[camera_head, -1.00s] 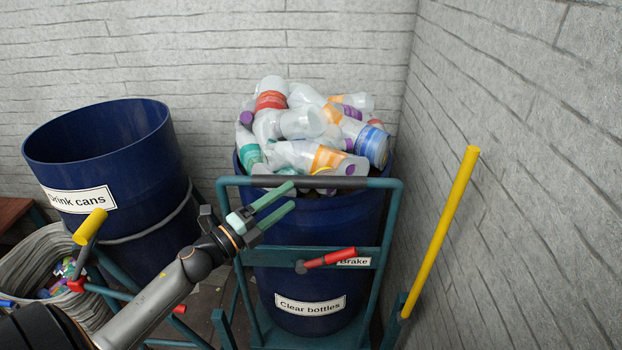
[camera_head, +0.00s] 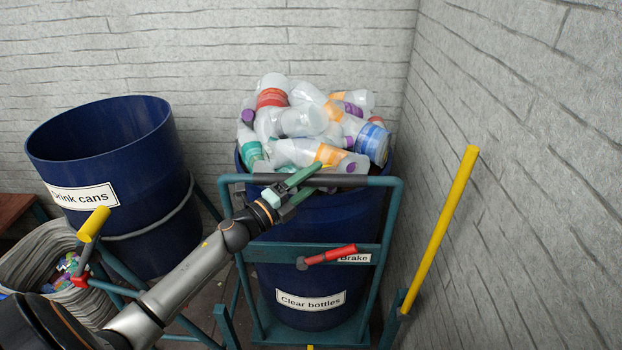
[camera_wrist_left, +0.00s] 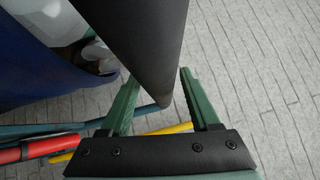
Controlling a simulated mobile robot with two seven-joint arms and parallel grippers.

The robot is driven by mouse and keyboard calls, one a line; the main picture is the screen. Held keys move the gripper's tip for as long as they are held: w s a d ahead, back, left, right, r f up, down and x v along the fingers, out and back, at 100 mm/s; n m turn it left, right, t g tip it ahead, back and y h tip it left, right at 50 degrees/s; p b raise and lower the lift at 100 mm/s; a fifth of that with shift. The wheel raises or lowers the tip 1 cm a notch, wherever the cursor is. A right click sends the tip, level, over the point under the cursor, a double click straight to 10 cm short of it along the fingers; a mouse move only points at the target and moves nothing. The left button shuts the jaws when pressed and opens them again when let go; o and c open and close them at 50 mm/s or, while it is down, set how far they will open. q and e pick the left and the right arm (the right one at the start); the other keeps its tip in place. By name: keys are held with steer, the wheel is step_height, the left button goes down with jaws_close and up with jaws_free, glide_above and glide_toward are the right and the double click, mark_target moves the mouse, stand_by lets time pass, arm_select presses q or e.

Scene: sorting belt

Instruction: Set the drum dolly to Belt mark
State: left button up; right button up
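The drum dolly (camera_head: 397,215) is a teal frame carrying a blue drum (camera_head: 310,225) labelled "Clear bottles", heaped with plastic bottles (camera_head: 300,122). Its top handle bar has a dark grip (camera_head: 345,181). A red brake lever (camera_head: 330,255) sits on the lower crossbar beside a "Brake" label. My right gripper is not in view. No sign reading "Belt" shows.
A second blue drum (camera_head: 110,235), labelled for drink cans, stands on the left with a yellow-ended lever (camera_head: 93,224) in front. A ribbed bin (camera_head: 38,250) is at lower left. A yellow pole (camera_head: 440,230) and the grey wall (camera_head: 520,180) are close on the right.

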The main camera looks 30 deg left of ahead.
arm_select(q)
jaws_close()
stand_by(1.2)
